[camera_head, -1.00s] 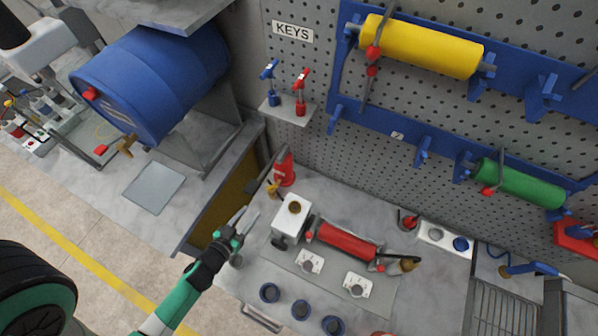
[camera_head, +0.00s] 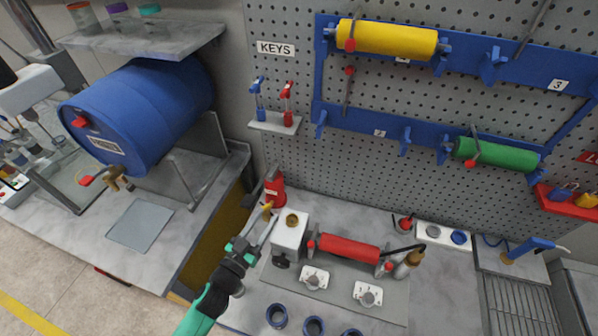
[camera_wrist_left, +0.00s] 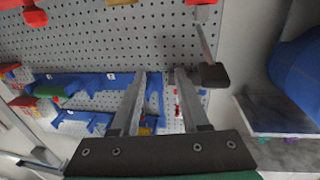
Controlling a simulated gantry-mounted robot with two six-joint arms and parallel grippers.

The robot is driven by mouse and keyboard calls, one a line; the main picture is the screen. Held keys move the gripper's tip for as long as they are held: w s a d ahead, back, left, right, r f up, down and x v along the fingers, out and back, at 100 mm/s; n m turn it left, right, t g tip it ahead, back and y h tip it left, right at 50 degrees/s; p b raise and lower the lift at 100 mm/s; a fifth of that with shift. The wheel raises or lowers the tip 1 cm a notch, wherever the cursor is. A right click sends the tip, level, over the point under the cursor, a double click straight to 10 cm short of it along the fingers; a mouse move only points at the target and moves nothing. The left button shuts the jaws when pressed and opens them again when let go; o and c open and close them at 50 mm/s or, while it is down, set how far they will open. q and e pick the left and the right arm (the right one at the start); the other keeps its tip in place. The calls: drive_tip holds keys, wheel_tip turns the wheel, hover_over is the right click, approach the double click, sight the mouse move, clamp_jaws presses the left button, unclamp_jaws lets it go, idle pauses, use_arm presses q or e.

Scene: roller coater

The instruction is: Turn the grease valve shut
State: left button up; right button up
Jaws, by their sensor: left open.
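The red grease pump (camera_head: 275,188) stands at the back left of the bench in the head view, with a dark lever reaching up and left. A small brass valve (camera_head: 267,208) sits low on its front. My left gripper (camera_head: 261,222) is just below and in front of the valve, fingers pointing up towards it. In the left wrist view its two fingers (camera_wrist_left: 160,73) are apart with nothing held. The pump lever's dark handle (camera_wrist_left: 214,75) shows right of the fingers there. The valve is not clear in the wrist view. My right gripper is not in view.
A white block with a brass cap (camera_head: 290,232) stands close right of my left gripper. Beyond it lies a red roller (camera_head: 348,247) and two dial plates. A blue drum (camera_head: 138,112) is on the left bench. The keys shelf (camera_head: 274,123) hangs above the pump.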

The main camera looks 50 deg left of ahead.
use_arm(q)
drive_tip(key=w+d+r+t+b, duration=0.2)
drive_tip(key=w+r, duration=0.2)
drive_tip(key=r, duration=0.5)
drive_tip(key=w+d+r+t+b, duration=0.2)
drive_tip(key=w+r, duration=0.3)
drive_tip(key=r, duration=0.5)
drive_tip(key=shift+w+d+t+b, duration=0.15)
drive_tip(key=shift+d+t+b, duration=0.1)
drive_tip(key=shift+t+b, duration=0.55)
drive_tip(key=shift+r, duration=0.15)
